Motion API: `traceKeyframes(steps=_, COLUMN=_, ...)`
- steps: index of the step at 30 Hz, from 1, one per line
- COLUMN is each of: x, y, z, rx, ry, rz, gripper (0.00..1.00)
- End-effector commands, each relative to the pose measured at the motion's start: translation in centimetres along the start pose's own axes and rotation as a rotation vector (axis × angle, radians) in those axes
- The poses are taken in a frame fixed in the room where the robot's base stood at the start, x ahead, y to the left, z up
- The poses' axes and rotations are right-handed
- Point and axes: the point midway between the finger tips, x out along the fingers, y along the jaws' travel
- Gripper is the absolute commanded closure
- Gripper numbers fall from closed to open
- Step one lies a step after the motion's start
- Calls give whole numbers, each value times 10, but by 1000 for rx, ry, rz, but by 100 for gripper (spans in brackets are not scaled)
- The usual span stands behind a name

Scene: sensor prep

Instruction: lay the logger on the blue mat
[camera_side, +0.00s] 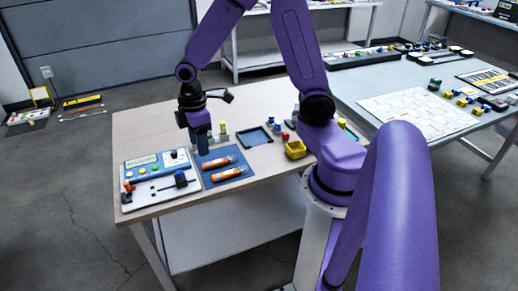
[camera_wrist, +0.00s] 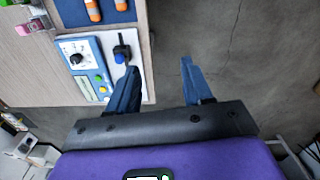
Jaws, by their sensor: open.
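The blue mat (camera_side: 208,182) lies on the wooden table, and part of it shows at the top of the wrist view (camera_wrist: 72,14). Two orange cylinders with pale bands, an upper one (camera_side: 218,162) and a lower one (camera_side: 229,174), lie side by side on it. I cannot tell for sure which thing is the logger. My gripper (camera_side: 201,150) points down above the table by the mat's back left corner. In the wrist view its blue fingers (camera_wrist: 160,66) are apart, with nothing between them.
A control panel (camera_side: 152,169) with a dial and buttons stands left of the mat, beside a white plate bearing a black lever-like part (camera_side: 180,180). Small bottles stand behind the mat.

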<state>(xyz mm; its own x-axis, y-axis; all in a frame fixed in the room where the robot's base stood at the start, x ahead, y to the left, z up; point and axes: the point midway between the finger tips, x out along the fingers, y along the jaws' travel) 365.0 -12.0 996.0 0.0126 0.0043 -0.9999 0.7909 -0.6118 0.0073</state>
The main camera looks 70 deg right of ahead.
Motion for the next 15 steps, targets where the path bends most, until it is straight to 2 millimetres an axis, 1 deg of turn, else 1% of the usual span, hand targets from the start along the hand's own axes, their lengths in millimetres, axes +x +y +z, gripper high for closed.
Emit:
traceKeyframes(steps=1, x=-12, y=-23, z=-4, rx=-27, ry=7, rz=3, gripper=50)
traceKeyframes(steps=3, x=-25, y=-53, z=-4, rx=-49, ry=10, rz=2, gripper=50)
traceKeyframes(steps=5, x=-35, y=-77, z=-1, rx=-69, ry=12, rz=1, gripper=50)
traceKeyframes(steps=6, x=-41, y=-93, z=2, rx=-82, ry=13, rz=0, gripper=50)
traceKeyframes(steps=9, x=-54, y=-129, z=15, rx=-114, ry=18, rz=-2, gripper=50)
traceKeyframes(steps=12, x=-65, y=-158, z=32, rx=-141, ry=20, rz=-6, gripper=50)
traceKeyframes(steps=15, x=-72, y=-179, z=49, rx=-164, ry=21, rz=-9, gripper=50)
